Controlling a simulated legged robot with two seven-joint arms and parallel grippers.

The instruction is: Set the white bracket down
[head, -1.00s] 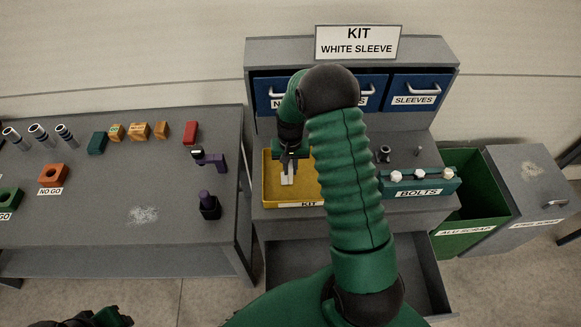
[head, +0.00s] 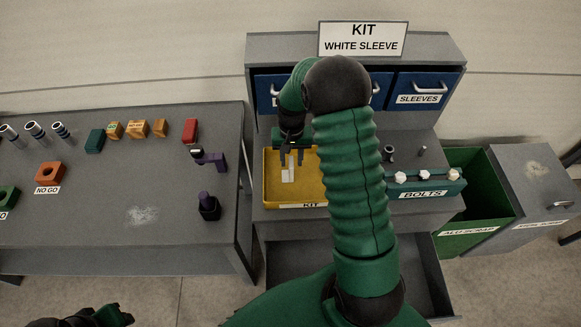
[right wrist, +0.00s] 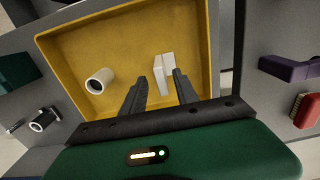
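The white bracket (head: 288,175) sits in the yellow kit tray (head: 312,190). In the right wrist view the bracket (right wrist: 163,74) lies on the tray floor, close to one fingertip. My right gripper (head: 292,160) is over the tray with its fingers apart. In the right wrist view its fingers (right wrist: 156,90) are clearly spread, with a gap between the bracket and the left-hand finger. My left gripper (head: 112,315) shows only in part at the bottom left of the head view; its fingers cannot be made out.
A white sleeve (right wrist: 99,81) lies in the tray. A green bolts holder (head: 425,188) stands right of the tray, and an open drawer (head: 425,265) is below. The left table (head: 100,225) holds a purple clamp-like part (head: 209,158) and several blocks.

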